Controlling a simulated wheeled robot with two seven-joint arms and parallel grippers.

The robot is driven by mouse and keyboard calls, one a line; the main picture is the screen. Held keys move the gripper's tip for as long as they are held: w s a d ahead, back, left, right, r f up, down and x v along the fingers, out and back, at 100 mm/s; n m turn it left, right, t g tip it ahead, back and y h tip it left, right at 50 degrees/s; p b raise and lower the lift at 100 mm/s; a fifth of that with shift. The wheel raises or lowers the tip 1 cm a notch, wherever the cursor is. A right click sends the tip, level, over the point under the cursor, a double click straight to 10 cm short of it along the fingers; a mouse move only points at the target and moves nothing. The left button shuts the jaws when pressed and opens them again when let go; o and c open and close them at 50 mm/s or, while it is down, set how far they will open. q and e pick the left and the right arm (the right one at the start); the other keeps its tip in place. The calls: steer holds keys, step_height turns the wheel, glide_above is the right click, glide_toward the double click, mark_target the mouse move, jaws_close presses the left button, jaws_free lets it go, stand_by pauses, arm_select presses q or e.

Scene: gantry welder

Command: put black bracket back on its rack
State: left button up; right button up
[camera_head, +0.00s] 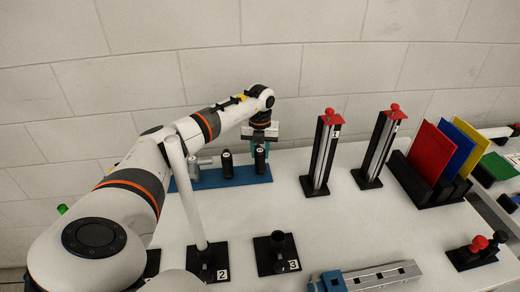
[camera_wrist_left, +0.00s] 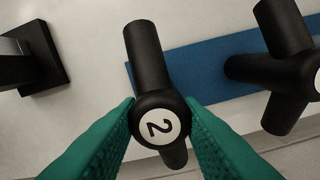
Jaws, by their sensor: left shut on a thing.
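The black bracket (camera_head: 260,160) is upright at the right end of the blue rack (camera_head: 225,178). In the left wrist view the bracket (camera_wrist_left: 143,45) shows a round white label with a 2. My left gripper (camera_head: 261,150) has its teal fingers on both sides of the bracket, shut on it. The blue rack (camera_wrist_left: 200,68) lies below it in the wrist view; I cannot tell whether the bracket rests on it. A second black bracket (camera_head: 227,163) stands on the rack to the left, and shows at the right of the wrist view (camera_wrist_left: 282,70). My right gripper is not in view.
Two grey-and-black posts with red tops (camera_head: 322,155) (camera_head: 380,148) stand right of the rack. Coloured panels (camera_head: 432,152) stand in a black holder further right. Black plates numbered 2 (camera_head: 212,274) and 3 (camera_head: 278,262) lie in front, with a blue-grey rail (camera_head: 375,278). A wall is close behind.

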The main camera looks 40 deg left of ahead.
arm_select(q)
steer(key=shift+f, duration=0.25)
steer(key=o, duration=1.2)
steer(key=shift+o, duration=0.2)
step_height(320, 180, up, 12)
steer(key=b, duration=0.2)
steer(key=shift+b, duration=0.3)
